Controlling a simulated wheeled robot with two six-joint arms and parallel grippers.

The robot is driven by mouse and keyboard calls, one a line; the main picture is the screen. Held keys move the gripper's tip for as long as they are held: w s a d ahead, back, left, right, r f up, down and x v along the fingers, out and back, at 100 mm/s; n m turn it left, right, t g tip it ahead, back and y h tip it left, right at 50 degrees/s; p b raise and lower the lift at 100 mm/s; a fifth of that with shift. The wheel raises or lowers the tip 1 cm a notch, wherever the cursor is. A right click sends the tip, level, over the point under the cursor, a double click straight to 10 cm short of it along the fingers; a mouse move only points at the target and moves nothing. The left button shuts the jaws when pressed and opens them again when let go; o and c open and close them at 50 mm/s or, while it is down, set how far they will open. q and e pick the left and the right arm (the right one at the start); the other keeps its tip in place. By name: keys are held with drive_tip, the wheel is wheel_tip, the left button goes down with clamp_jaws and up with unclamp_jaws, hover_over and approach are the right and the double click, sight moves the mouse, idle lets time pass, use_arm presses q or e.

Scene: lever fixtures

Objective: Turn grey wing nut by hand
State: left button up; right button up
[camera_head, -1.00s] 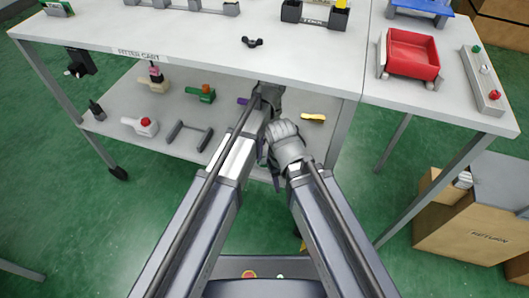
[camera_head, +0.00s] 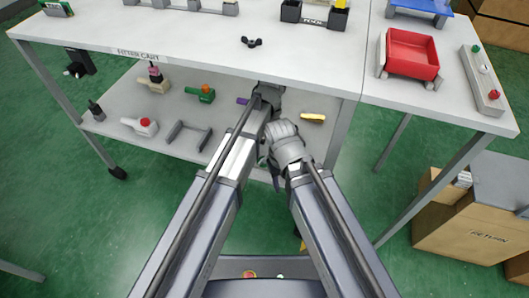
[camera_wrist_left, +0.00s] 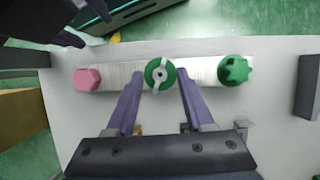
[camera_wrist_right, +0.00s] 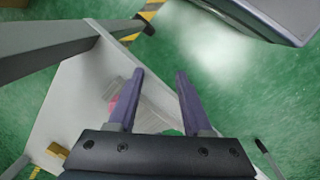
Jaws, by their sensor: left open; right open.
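The grey wing nut (camera_wrist_left: 160,74) sits on a green round base in the left wrist view, at the middle of a pale bar (camera_wrist_left: 112,78). Its wings stand roughly upright in the picture. My left gripper (camera_wrist_left: 160,88) is open, with its purple fingers to either side of the lower part of the green base. I cannot tell whether they touch it. In the head view the left hand (camera_head: 270,94) is partly hidden under the table edge, and the nut is not visible there. My right gripper (camera_wrist_right: 160,85) is open and empty, beside the shelf.
A pink hexagonal knob (camera_wrist_left: 88,79) and a green star knob (camera_wrist_left: 235,70) flank the nut. The cart top (camera_head: 190,62) overhangs the lower shelf (camera_head: 180,112), which carries several loose items. A black wing-shaped piece (camera_head: 251,42) and a red tray (camera_head: 411,54) are on top.

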use_arm(q)
drive_tip(key=p+v, duration=0.7)
drive_tip(key=shift+w+r, duration=0.2)
drive_tip(key=shift+r, duration=0.15)
drive_tip(key=shift+d, duration=0.1)
